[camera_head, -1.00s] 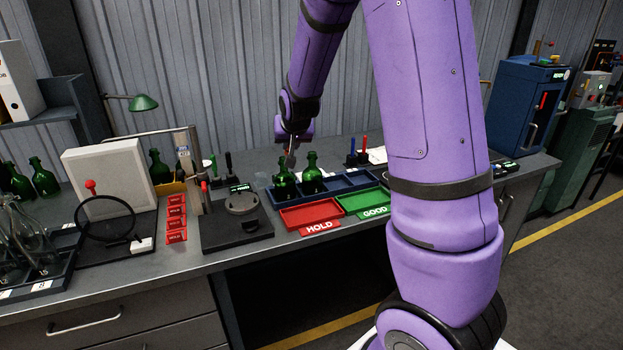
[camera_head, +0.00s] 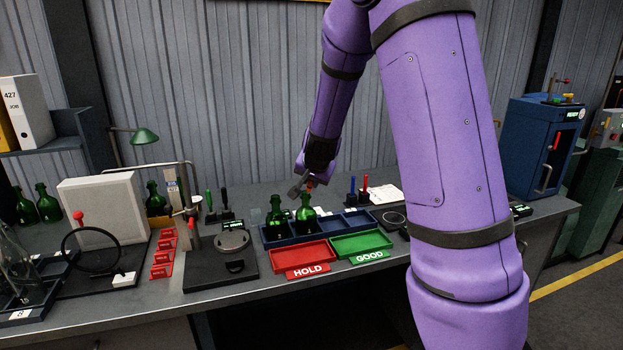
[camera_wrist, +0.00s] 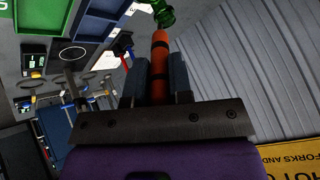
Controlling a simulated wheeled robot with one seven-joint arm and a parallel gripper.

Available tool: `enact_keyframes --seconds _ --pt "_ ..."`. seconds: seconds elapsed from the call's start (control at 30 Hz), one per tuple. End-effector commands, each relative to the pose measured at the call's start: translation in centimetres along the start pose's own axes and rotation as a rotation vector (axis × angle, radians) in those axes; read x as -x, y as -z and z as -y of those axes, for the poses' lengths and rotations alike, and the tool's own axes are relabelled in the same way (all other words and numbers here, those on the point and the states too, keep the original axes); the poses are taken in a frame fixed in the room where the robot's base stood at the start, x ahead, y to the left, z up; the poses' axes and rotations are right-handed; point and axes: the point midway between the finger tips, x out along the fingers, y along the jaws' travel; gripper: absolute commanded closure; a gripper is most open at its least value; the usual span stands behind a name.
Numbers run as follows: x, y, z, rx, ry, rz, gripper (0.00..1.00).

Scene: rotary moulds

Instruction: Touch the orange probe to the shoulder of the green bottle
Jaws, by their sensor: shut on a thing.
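My gripper (camera_head: 302,187) is shut on the orange probe (camera_wrist: 159,62), which has dark bands and points away from the jaws in the wrist view. In the head view only a small orange bit of the probe (camera_head: 309,184) shows, close to the mouth of a green bottle (camera_head: 306,222). This bottle stands upright in a blue tray. A second green bottle (camera_head: 276,224) stands to its left. In the wrist view a green bottle (camera_wrist: 163,14) shows just past the probe's far end, overlapping it in the picture. I cannot tell whether they touch.
The blue tray (camera_head: 330,222) has empty compartments to the right of the bottles. A red HOLD tray (camera_head: 303,255) and a green GOOD tray (camera_head: 362,243) lie in front. A dark fixture (camera_head: 230,255) stands left. Blue and red upright handles (camera_head: 365,184) stand behind right.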

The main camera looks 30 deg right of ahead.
Motion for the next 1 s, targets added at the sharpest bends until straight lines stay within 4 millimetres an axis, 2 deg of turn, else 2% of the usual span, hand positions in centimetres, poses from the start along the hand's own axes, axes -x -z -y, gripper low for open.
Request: enact_keyframes --seconds 0.6,1.0 --pt "-4.3 -3.0 -1.9 0.001 -0.002 0.000 1.00" --pt "-5.3 -3.7 -2.2 0.002 0.000 0.000 1.00"
